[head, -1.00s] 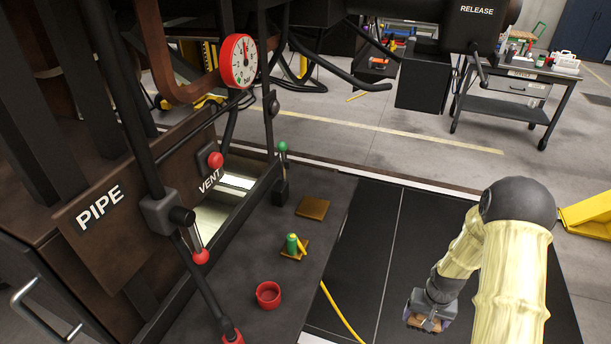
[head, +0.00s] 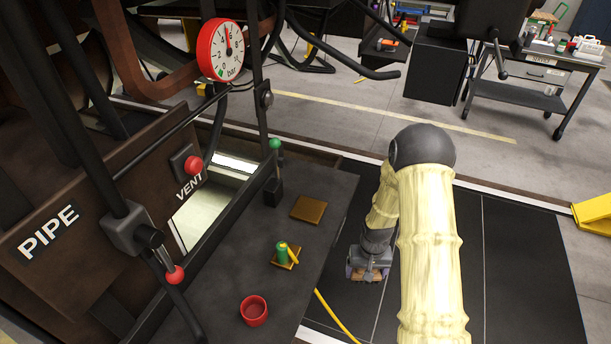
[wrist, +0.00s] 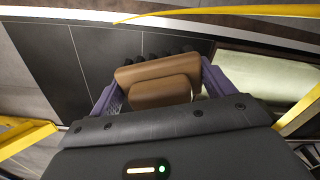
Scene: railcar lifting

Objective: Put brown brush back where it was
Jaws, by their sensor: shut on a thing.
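The brown brush (wrist: 158,82) is between the purple fingers of my gripper (wrist: 160,88) in the wrist view, with dark bristles along its far side. In the head view my gripper (head: 368,266) is shut on the brush (head: 364,277), over the dark floor panels just right of the dark ledge. A bare brown square pad (head: 309,209) lies on the ledge. A second small brown pad (head: 292,264) holds a green and yellow item (head: 282,253). The frames do not show where the brush stood before.
A red cup (head: 254,311) sits near the ledge's front. A yellow hose (head: 335,318) runs beside the ledge. The dark floor panels (head: 520,270) at right are clear.

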